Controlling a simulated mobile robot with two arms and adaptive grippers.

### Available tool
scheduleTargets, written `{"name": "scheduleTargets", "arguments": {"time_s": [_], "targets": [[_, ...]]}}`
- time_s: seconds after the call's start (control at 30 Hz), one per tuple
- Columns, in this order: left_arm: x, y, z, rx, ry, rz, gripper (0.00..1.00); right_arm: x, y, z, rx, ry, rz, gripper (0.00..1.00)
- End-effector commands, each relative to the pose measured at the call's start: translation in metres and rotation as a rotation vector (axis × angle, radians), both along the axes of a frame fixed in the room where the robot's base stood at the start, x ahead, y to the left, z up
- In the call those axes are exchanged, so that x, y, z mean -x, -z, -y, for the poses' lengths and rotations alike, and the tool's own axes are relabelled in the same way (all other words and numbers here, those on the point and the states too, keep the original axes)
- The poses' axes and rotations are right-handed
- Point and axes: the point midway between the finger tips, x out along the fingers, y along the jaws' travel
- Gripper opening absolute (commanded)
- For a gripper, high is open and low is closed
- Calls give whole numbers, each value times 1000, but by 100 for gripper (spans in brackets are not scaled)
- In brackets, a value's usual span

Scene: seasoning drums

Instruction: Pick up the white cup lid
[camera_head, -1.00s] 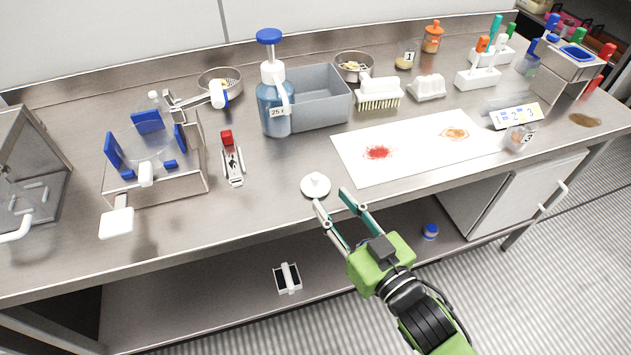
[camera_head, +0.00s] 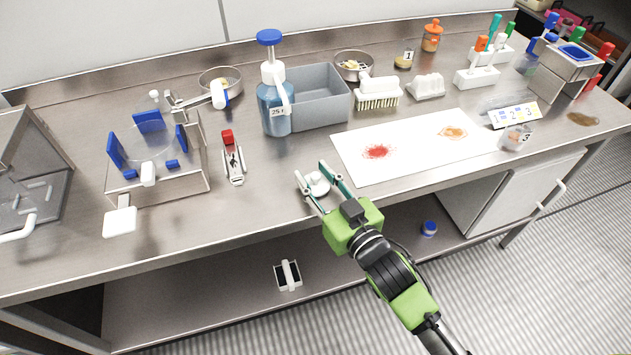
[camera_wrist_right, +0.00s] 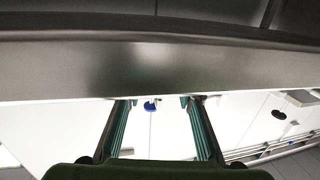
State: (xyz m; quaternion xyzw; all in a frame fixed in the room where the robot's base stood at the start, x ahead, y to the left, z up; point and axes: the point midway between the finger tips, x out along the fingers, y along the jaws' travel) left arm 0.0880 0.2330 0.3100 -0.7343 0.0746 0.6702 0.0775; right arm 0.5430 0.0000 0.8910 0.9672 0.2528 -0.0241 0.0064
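The white cup lid (camera_head: 317,186) is round with a small knob and shows near the front edge of the steel counter. My right gripper (camera_head: 310,168) reaches in from the lower right in the head view. Its two fingers stand apart, one on each side of the lid, and part of the lid is hidden by them. I cannot tell whether the fingers touch it. The right wrist view shows the same fingers (camera_wrist_right: 157,101) spread, and no lid is seen there. My left gripper is not in view.
A stapler-like tool (camera_head: 234,165) lies left of the lid, and a white sheet (camera_head: 410,150) with red and orange powder lies to the right. A blue pump bottle (camera_head: 275,110) and grey bin (camera_head: 325,97) stand behind. The counter's front edge runs just below the gripper.

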Motion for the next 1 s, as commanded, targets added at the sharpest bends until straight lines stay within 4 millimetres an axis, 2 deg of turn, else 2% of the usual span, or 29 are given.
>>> {"name": "scheduleTargets", "arguments": {"time_s": [0.03, 0.1, 0.13, 0.47, 0.63, 0.8, 0.87, 1.0], "targets": [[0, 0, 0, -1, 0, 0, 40, 0, 0, 0, 0, 0, 0, 25], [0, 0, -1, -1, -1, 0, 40, 0, 0, 0, 0, 0, 0, 7], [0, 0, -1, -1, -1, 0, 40, 0, 0, 0, 0, 0, 0, 1], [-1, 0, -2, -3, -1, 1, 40, 0, 0, 0, 0, 0, 0, 1], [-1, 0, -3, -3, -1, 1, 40, 0, -9, 0, -1, 0, 2, 1], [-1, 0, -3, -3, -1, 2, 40, 0, -36, 0, -2, -1, 7, 1], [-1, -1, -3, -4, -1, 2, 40, 7, -48, -12, -9, -2, 3, 1], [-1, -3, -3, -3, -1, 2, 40, 22, -83, -35, -10, -2, 4, 1]]}}
